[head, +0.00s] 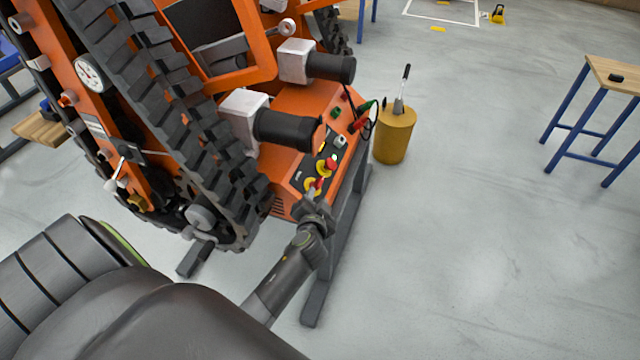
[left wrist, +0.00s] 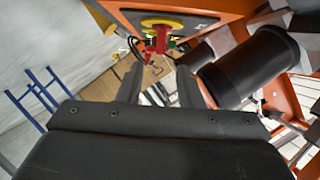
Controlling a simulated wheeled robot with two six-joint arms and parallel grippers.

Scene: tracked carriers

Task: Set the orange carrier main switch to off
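The orange carrier (head: 284,108) stands tilted at the left of the head view, with a dark control panel on its near end. On the panel, a red switch handle on a yellow plate (head: 319,185) sits right at the tip of my left gripper (head: 314,198). In the left wrist view the red handle (left wrist: 160,39) hangs from the yellow disc (left wrist: 162,23), just beyond the fingertips. My left gripper (left wrist: 160,75) is open there, with a clear gap between its fingers. Whether it touches the handle cannot be told. My right gripper is not in view.
A second red and yellow control (head: 329,165) sits close beside the switch. Black cylinders (head: 290,130) jut out near the panel. Cables with red and green clips hang by a yellow bin (head: 396,135). A blue-legged table (head: 612,75) stands right; the floor between is clear.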

